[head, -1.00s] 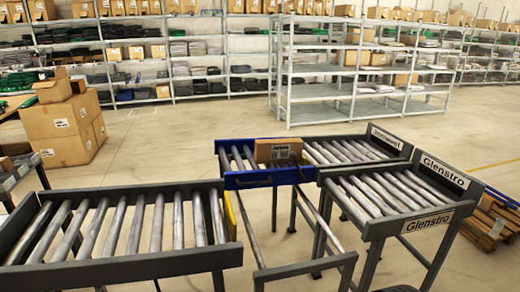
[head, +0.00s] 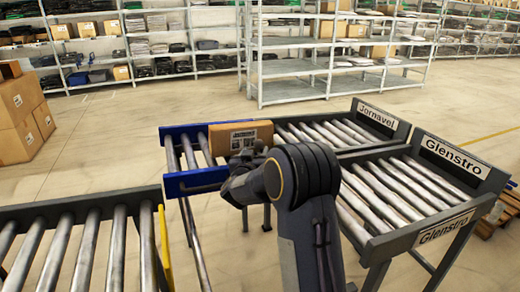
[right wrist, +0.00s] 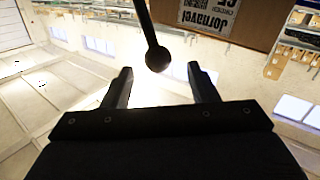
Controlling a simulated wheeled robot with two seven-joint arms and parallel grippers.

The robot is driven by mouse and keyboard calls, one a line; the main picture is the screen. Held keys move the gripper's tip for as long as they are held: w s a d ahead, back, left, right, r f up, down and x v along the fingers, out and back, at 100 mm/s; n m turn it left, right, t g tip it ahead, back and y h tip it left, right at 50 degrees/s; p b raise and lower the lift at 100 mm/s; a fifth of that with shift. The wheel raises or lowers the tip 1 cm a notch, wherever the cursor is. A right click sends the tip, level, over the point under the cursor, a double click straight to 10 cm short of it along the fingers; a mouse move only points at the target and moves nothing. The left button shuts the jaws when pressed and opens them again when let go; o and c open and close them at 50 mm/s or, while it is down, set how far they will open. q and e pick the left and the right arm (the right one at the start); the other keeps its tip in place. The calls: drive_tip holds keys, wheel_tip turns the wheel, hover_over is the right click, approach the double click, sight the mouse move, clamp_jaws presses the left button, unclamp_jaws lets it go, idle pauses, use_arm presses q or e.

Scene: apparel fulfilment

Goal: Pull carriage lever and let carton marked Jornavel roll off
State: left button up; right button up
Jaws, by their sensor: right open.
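The brown carton (head: 238,137) with a white label sits on the blue carriage (head: 190,181), at the near end of the lane marked Jornavel (head: 375,117). In the right wrist view the carton (right wrist: 262,20) shows its label upside down, reading Jornavel. A dark lever with a round knob (right wrist: 158,58) hangs into that view, in line with the gap between the fingers. My right gripper (right wrist: 160,82) is open, with its fingertips either side of the knob; contact cannot be told. In the head view my right gripper (head: 240,168) is at the carriage's front, partly hidden by my arm. My left gripper is out of view.
A roller conveyor (head: 75,250) stands at the left. The lane marked Glenstro (head: 410,195) lies right of my arm. The Jornavel lane's rollers are clear. Stacked cartons (head: 20,115) stand at the far left, and shelves (head: 330,55) at the back.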

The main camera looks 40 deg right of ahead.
sight(260, 142)
drive_tip(key=x, duration=0.7)
drive_tip(key=shift+w+d+r, duration=0.1)
drive_tip(key=shift+d, duration=0.25)
drive_tip(key=shift+c, duration=0.2)
clamp_jaws()
